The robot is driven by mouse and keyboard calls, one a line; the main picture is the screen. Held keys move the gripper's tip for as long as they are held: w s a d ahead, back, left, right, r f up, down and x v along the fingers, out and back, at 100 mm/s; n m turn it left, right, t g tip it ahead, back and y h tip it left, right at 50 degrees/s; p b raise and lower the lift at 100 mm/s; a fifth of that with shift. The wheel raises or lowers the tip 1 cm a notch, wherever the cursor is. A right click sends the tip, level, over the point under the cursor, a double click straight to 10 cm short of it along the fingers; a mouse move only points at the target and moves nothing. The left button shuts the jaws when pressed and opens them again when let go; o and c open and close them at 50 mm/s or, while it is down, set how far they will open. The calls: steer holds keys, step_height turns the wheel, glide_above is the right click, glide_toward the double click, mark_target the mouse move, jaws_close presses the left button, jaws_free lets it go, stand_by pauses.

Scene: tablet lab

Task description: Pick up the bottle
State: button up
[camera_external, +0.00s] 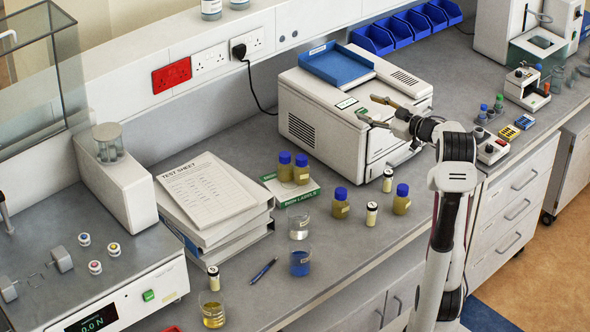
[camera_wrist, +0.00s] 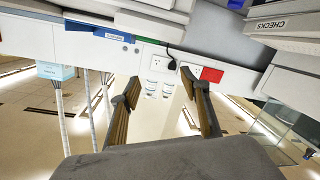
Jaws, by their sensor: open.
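Several bottles with blue caps and yellow-brown contents stand upright on the grey bench in the external view. Two stand side by side on the green-edged label box, a left bottle (camera_external: 285,168) and a right bottle (camera_external: 301,170). Another bottle (camera_external: 341,204) stands on the bench in front of them, and one more (camera_external: 401,200) is further right, near the bench edge. Which bottle is meant I cannot tell. My gripper (camera_external: 367,111) is raised in front of the white machine, apart from all bottles. In the wrist view my gripper (camera_wrist: 162,100) has its fingers spread, with nothing between them.
Small dark-capped vials (camera_external: 371,214) stand among the bottles. A clear beaker (camera_external: 298,224), a blue-filled beaker (camera_external: 300,263) and a pen (camera_external: 263,271) are nearer the front. The white machine (camera_external: 325,110) and stacked binders (camera_external: 215,215) bound the bottle area.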

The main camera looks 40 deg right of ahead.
steer(key=s+d+f+n+g+y, duration=0.1)
steer(key=s+d+f+n+y, duration=0.15)
steer(key=s+f+y, duration=0.5)
steer(key=g+y, duration=0.3)
glide_toward(402, 199)
steer(key=w+d, duration=0.1)
steer(key=w, duration=0.1)
steer(key=w+d+r, duration=0.1)
steer(key=w, duration=0.1)
steer(key=w+d+r, duration=0.1)
steer(key=w, duration=0.1)
steer(key=shift+s+a+f+n+g+y, duration=0.1)
steer(key=shift+s+a+n+g+y, duration=0.05)
steer(key=shift+s+a+n+y, duration=0.25)
steer(key=shift+s+a+f+n+g+y, duration=0.15)
steer(key=shift+s+a+y, duration=0.1)
steer(key=shift+s+a, duration=0.2)
steer(key=shift+s+a+r+g+y, duration=0.1)
steer(key=shift+s+a+g+y, duration=0.2)
steer(key=shift+s+a+y, duration=0.1)
steer(key=shift+w, duration=0.1)
steer(key=shift+x, duration=1.2)
steer(key=shift+w+a, duration=0.1)
